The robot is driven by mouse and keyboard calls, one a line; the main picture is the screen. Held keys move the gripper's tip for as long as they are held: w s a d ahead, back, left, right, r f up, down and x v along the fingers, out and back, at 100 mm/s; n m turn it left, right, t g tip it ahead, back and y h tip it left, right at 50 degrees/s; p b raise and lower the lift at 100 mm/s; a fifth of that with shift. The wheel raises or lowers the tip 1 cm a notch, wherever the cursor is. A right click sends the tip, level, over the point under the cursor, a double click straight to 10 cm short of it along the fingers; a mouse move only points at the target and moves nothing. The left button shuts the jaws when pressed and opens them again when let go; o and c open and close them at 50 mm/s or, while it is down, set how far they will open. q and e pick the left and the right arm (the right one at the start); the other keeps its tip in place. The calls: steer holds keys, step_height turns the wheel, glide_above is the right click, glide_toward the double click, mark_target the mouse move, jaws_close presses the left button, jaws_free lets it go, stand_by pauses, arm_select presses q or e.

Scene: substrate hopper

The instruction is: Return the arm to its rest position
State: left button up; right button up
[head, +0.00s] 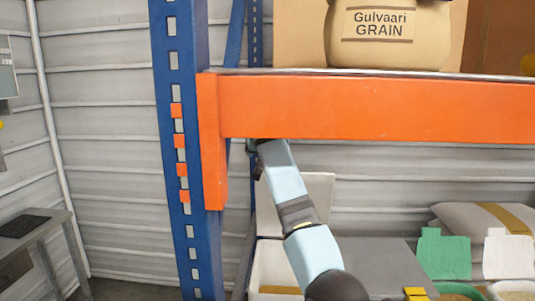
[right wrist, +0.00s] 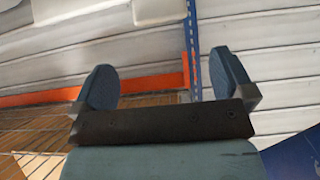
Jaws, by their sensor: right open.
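My right arm (head: 288,190) reaches up and away from the bottom middle of the head view, under the orange shelf beam (head: 370,108). Its far end, with the right gripper, is mostly hidden behind the beam and close to the blue upright (head: 180,140). In the right wrist view the right gripper (right wrist: 162,75) has its two blue-grey fingers wide apart, with nothing between them. Behind the fingers are the corrugated wall, a blue post and an orange beam. My left gripper is in neither view.
A sack of grain (head: 388,45) stands on the shelf above the beam. Below are a white bin (head: 268,275) with a raised lid, a grey lid or panel (head: 375,262), green (head: 445,255) and white (head: 510,258) scoop-like pieces, and a pale sack (head: 460,215). A grey table (head: 35,230) stands left.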

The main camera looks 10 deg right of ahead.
steer(key=shift+s+a+r, duration=0.15)
steer(key=shift+s+r, duration=0.25)
steer(key=shift+s, duration=0.15)
steer(key=shift+f, duration=0.1)
